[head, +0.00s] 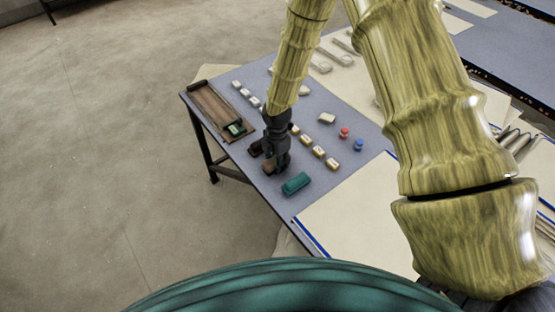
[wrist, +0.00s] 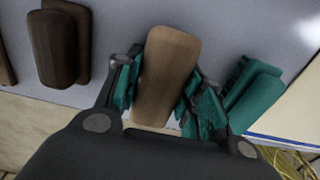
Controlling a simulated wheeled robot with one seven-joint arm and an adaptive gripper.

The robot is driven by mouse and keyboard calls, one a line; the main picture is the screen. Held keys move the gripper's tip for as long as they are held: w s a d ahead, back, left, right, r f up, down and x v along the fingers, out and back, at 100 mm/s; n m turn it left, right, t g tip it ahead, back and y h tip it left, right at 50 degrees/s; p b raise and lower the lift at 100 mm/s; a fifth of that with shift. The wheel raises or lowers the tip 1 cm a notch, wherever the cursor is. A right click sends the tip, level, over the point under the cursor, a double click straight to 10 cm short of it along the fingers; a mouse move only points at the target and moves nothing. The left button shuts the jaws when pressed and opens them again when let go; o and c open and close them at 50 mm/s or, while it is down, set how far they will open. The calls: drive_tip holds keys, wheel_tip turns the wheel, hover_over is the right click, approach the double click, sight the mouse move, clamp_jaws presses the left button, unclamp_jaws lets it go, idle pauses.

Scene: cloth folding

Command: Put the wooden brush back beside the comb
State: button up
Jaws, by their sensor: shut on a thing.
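My gripper (head: 275,168) is low over the near left part of the blue-grey table top. In the wrist view my gripper (wrist: 158,92) is shut on a light brown wooden block, which I take for the wooden brush (wrist: 170,55), with one teal-padded finger on each side. In the head view the brush (head: 267,168) is mostly hidden by the fingers. I cannot tell whether it touches the table. I cannot make out which thing is the comb.
Dark brown blocks (wrist: 57,50) lie to the left of the brush in the wrist view. A teal block (head: 296,184) lies to the right. A brown tray (head: 207,101), small pale blocks (head: 318,151), and red (head: 344,132) and blue (head: 358,145) pieces share the table (head: 335,165).

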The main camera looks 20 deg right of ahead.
drive_tip(key=shift+f, duration=0.2)
drive_tip(key=shift+f, duration=0.1)
drive_tip(key=o, duration=1.2)
drive_tip(key=shift+c, duration=0.2)
wheel_tip(320, 180, up, 12)
drive_tip(key=b, duration=0.2)
drive_tip(key=shift+b, duration=0.4)
drive_tip(key=shift+s+d, duration=0.1)
